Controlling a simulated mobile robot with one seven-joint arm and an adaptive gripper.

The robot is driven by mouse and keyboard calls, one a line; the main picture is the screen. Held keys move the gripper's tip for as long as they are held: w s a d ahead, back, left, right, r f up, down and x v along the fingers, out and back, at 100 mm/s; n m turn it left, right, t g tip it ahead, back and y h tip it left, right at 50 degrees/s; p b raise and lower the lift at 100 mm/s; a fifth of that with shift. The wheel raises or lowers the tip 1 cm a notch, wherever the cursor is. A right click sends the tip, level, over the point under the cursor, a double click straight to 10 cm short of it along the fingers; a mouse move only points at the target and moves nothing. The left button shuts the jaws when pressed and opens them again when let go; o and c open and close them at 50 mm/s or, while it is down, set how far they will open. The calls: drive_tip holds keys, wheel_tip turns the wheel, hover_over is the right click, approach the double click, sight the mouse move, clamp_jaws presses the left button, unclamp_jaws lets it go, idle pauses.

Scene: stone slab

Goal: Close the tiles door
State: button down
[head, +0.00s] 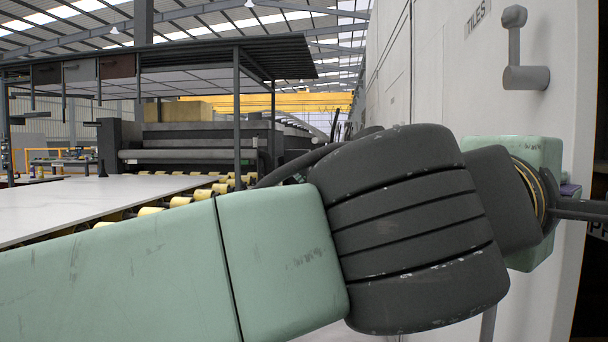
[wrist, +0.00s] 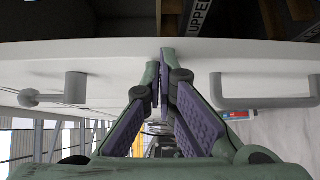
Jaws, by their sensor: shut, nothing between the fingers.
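The tiles door is the white panel (head: 545,120) at the right of the head view, with a "TILES" label (head: 478,17) and a grey lever-like fitting (head: 525,60). It stands open, with a dark gap past its right edge. In the wrist view the door (wrist: 110,72) runs across the picture, with a grey fitting (wrist: 60,92) left and a grey bar handle (wrist: 265,92) right. My gripper (wrist: 162,64) is shut and empty, its fingertips at the door's face near the edge, between these fittings. Contact is unclear.
A dark interior with an "UPPER" label (wrist: 201,18) shows beyond the door edge. A roller conveyor with a pale slab (head: 100,205) and a dark machine (head: 190,140) stand at the left. My arm blocks the lower middle of the head view.

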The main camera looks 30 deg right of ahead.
drive_tip(key=shift+s+d, duration=0.55)
drive_tip(key=shift+s, duration=0.2)
drive_tip(key=shift+w+a, duration=0.1)
drive_tip(key=shift+w, duration=0.05)
